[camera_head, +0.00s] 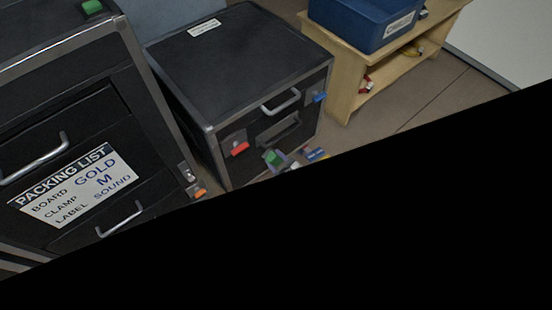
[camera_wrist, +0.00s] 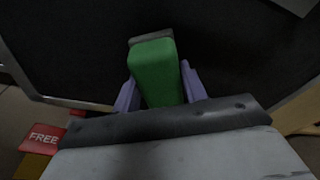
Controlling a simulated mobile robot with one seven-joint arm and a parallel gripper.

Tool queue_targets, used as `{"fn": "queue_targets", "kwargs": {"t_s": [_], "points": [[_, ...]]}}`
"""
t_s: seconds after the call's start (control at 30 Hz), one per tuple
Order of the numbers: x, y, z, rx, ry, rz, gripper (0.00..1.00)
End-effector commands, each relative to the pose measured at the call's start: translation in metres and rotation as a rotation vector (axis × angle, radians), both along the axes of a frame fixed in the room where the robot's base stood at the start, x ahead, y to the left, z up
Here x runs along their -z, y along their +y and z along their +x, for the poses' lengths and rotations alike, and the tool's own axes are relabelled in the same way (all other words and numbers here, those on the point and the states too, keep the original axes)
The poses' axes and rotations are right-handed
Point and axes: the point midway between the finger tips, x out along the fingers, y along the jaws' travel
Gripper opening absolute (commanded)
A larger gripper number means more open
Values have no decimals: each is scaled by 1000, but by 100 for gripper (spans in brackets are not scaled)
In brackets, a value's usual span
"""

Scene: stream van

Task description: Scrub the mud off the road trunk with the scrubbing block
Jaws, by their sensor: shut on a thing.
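The green scrubbing block (camera_wrist: 155,72), with a dark grey far end, sits between the purple fingers of my gripper (camera_wrist: 160,85) in the wrist view. My gripper is shut on it. In the head view the green and purple of my gripper (camera_head: 275,158) show low in front of a black road trunk (camera_head: 240,65). That trunk has grey metal edges, a handle, a red latch and a blue latch. In the wrist view a dark panel (camera_wrist: 235,65) with grey edges lies beyond the block. I cannot tell whether the block touches it. I cannot make out mud clearly.
A black case (camera_head: 95,110) with a packing list and handles stands close on the left, a green item (camera_head: 92,6) on top. A wooden shelf (camera_head: 345,75) holds a blue bin (camera_head: 365,22) at the right. A red "FREE" tag (camera_wrist: 42,137) shows in the wrist view.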

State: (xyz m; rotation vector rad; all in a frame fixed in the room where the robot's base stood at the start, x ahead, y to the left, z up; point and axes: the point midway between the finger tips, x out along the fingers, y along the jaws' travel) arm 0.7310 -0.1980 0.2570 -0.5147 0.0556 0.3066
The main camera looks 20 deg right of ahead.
Motion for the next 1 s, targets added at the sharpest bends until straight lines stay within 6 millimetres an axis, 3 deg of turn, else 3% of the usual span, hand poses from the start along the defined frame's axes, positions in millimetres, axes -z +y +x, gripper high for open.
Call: {"fn": "queue_targets", "kwargs": {"t_s": [0.5,1.0], "points": [[0,-19,-50,5,3,-1,14],[0,-23,-60,6,3,-1,14]]}}
